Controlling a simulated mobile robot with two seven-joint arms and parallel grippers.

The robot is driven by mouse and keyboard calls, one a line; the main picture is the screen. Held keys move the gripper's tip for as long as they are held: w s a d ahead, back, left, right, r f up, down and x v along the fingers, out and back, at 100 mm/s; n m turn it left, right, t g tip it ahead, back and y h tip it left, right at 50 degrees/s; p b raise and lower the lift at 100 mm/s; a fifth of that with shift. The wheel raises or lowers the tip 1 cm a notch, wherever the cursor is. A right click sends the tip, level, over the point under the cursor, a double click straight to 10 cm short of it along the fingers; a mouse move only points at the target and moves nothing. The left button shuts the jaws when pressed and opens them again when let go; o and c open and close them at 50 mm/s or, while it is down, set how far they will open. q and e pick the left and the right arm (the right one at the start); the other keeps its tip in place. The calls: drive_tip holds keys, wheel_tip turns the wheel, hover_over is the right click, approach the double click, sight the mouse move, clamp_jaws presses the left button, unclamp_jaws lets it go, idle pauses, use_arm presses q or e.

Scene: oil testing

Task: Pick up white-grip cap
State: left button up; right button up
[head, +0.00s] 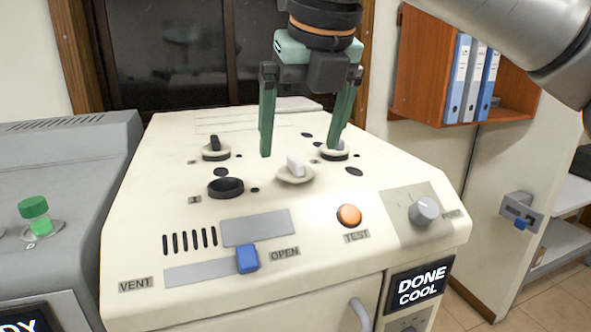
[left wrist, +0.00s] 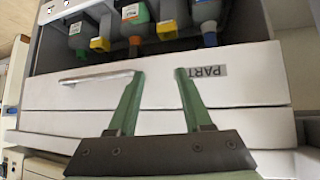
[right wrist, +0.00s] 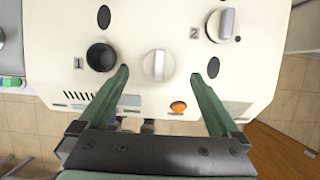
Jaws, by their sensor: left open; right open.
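A white-grip cap (head: 295,172), a pale disc with an upright white grip, lies on the cream machine top, right of the open black socket (head: 226,187) marked 1. It also shows in the right wrist view (right wrist: 158,66), between the fingertips in the picture. My right gripper (head: 300,152) is open and points down over this cap, with one finger to each side; I cannot tell the exact height. My left gripper (left wrist: 160,74) is open and empty before a white drawer front.
A dark-gripped cap (head: 216,149) sits farther back on the machine. An orange TEST button (head: 349,215), a grey knob (head: 424,211) and a blue slider (head: 247,259) are nearer the front.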

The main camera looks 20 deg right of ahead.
sight(297, 160)
drive_tip(key=shift+x, duration=2.3)
drive_tip(key=shift+s, duration=0.1)
drive_tip(key=c, duration=1.4)
